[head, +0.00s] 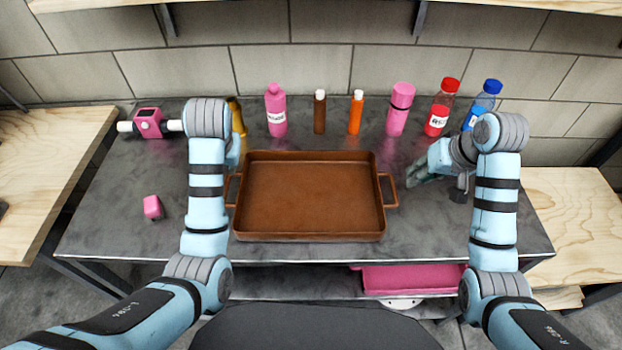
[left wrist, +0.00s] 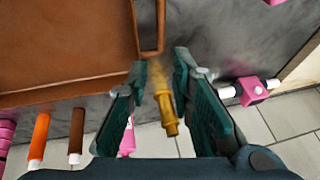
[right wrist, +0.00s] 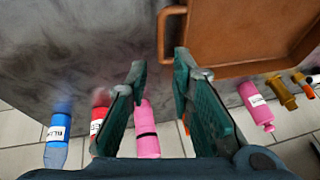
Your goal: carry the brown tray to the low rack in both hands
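The brown tray (head: 310,238) lies flat and empty on the dark metal table, with a loop handle at each short side. My left gripper (left wrist: 160,64) is open and empty. In the left wrist view, the tray's left handle (left wrist: 151,52) is just ahead of its fingertips, apart from them. In the head view that gripper is mostly hidden behind my left arm. My right gripper (head: 416,170) is open to the right of the tray's right handle (head: 391,190). In the right wrist view (right wrist: 158,64) its fingers are empty, with the handle ahead. I cannot single out the low rack.
Along the table's back edge stand several bottles, including a pink one (head: 276,112), a red-capped one (head: 440,108) and a blue-capped one (head: 484,102). A pink device (head: 149,123) and a small pink block (head: 153,207) lie left. A pink bin (head: 415,279) sits below the table.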

